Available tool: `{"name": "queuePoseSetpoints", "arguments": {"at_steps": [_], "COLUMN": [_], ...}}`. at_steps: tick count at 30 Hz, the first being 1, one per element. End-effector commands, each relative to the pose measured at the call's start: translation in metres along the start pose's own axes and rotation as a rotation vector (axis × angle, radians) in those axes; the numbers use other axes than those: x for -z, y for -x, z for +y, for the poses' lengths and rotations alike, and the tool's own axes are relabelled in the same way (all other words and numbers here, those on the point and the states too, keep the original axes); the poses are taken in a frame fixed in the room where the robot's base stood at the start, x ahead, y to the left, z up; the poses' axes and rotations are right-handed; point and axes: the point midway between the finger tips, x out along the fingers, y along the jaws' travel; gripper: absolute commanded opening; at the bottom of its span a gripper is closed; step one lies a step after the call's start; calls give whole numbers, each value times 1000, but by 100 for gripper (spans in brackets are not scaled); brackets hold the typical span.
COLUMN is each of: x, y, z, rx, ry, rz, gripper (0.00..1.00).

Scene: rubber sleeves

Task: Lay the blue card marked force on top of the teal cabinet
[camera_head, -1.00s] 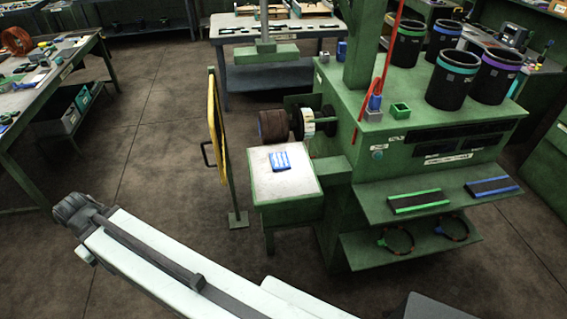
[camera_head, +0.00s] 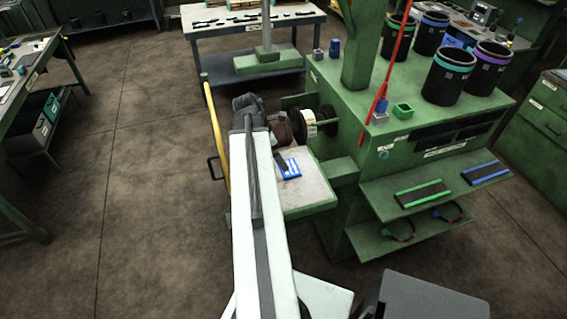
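A blue card (camera_head: 291,172) with white markings lies on the pale top of a small green side table (camera_head: 312,190). Its lettering is too small to read. My arm reaches out over the left part of this table. A dark part at the arm's far end, which seems to be my gripper (camera_head: 281,160), is over the card's upper left edge. I cannot see whether it touches the card or how its fingers stand. No cabinet is clearly teal; a green drawer cabinet (camera_head: 545,118) stands at the right edge.
A green machine bench (camera_head: 400,150) with dark bins (camera_head: 449,75) and a red rod (camera_head: 390,60) stands right of the side table. A roller (camera_head: 309,122) sits behind the card. A yellow-edged panel (camera_head: 215,130) is close left of my arm. Floor at left is open.

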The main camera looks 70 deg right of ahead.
Motion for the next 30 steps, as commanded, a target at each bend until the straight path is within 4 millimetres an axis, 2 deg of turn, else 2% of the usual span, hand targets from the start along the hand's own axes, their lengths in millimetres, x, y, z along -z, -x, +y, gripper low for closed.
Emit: {"name": "queuePoseSetpoints", "arguments": {"at_steps": [4, 9, 14, 16, 24, 30], "x": [-5, -8, -12, -11, -10, -13], "y": [-8, -32, -34, -40, -86, -84], "z": [-3, -4, -4, -4, -2, -2], "rx": [5, 8, 9, 10, 11, 11], "ry": [-3, -13, -16, -17, -20, -19], "rz": [-1, -1, -1, -1, 0, 0], "gripper": [100, 100, 100, 100, 100, 100]}}
